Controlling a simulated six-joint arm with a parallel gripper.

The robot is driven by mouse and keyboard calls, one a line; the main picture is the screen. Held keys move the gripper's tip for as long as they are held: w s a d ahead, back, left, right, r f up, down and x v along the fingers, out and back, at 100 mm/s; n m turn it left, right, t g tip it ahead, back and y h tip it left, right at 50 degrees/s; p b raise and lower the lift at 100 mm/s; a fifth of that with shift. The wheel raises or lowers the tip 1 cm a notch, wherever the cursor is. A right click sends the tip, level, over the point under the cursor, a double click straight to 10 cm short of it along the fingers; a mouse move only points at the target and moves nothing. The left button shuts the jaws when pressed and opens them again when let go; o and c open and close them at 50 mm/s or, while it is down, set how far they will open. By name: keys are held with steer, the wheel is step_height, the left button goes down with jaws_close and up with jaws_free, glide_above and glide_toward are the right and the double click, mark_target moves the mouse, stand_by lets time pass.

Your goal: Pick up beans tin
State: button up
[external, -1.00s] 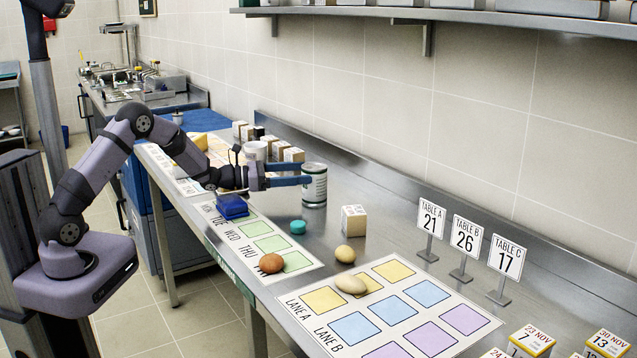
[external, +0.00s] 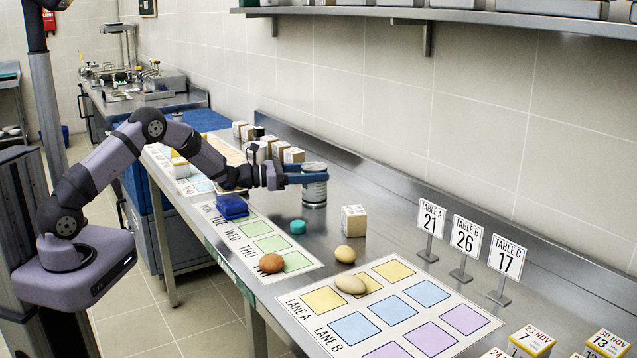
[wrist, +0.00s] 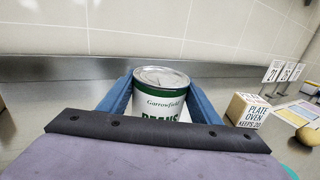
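The beans tin (external: 314,198) is a white and green cylinder with a silver lid, upright on the steel counter. In the wrist view the tin (wrist: 160,100) stands between my two blue fingers, its label partly hidden by my gripper's dark front edge. My gripper (external: 308,173) is level at the upper part of the tin, with one finger on each side. In the wrist view my gripper (wrist: 160,90) shows both fingers against the tin's sides, with no clear gap. The tin still rests on the counter.
A labelled box (external: 354,220), a teal lid-like object (external: 298,227) and a blue block (external: 232,206) stand nearby. Several small boxes (external: 293,155) line the wall behind. Table signs (external: 465,240) stand at right.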

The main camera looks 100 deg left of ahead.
steer(key=shift+r, duration=0.15)
steer(key=shift+c, duration=1)
steer(key=shift+r, duration=0.1)
step_height(320, 180, up, 10)
steer(key=shift+f+b, duration=0.1)
steer(key=shift+b, duration=0.55)
